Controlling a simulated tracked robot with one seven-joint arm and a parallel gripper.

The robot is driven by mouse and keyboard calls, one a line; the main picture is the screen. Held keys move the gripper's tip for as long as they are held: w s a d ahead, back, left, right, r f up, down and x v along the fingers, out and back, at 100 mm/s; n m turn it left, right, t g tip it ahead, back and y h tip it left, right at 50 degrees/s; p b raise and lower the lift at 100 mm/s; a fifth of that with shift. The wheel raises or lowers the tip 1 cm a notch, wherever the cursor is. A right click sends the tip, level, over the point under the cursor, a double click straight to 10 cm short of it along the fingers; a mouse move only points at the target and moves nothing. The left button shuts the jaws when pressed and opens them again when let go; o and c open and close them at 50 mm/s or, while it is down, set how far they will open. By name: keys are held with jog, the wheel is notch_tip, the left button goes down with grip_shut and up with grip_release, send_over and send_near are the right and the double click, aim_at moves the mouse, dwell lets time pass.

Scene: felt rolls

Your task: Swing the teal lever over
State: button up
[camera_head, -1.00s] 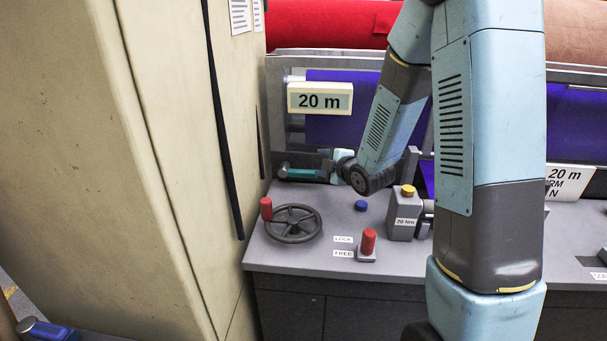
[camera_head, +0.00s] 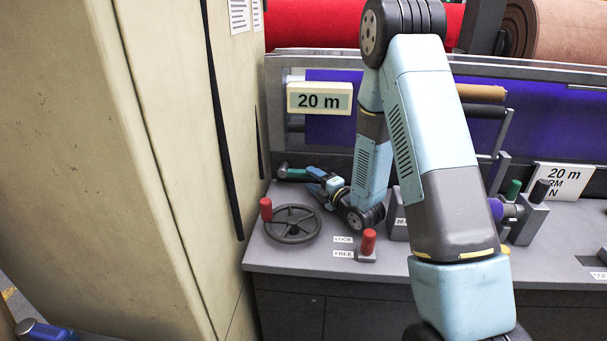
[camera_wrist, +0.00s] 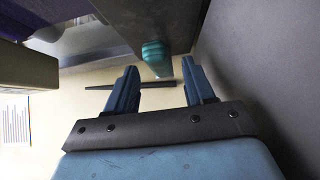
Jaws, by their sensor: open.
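The teal lever (camera_head: 297,173) lies low at the back left of the grey bench, below the 20 m sign, beside a dark round end piece. In the wrist view its teal grip (camera_wrist: 156,56) shows ahead of my fingertips, near the middle of the gap. My gripper (camera_head: 316,176) is just right of the lever in the head view and points left towards it. In the wrist view my gripper (camera_wrist: 160,68) is open, with nothing held between its blue fingers. My forearm and fingers hide part of the lever's surroundings.
A handwheel (camera_head: 292,224) with a red knob stands front left. A red-topped switch (camera_head: 367,243) stands by the LOCK and FREE labels. A tall beige cabinet (camera_head: 150,170) closes off the left side. A green-knobbed lever (camera_head: 513,188) stands at right.

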aim_at(308, 176)
jog(key=shift+x, duration=2.85)
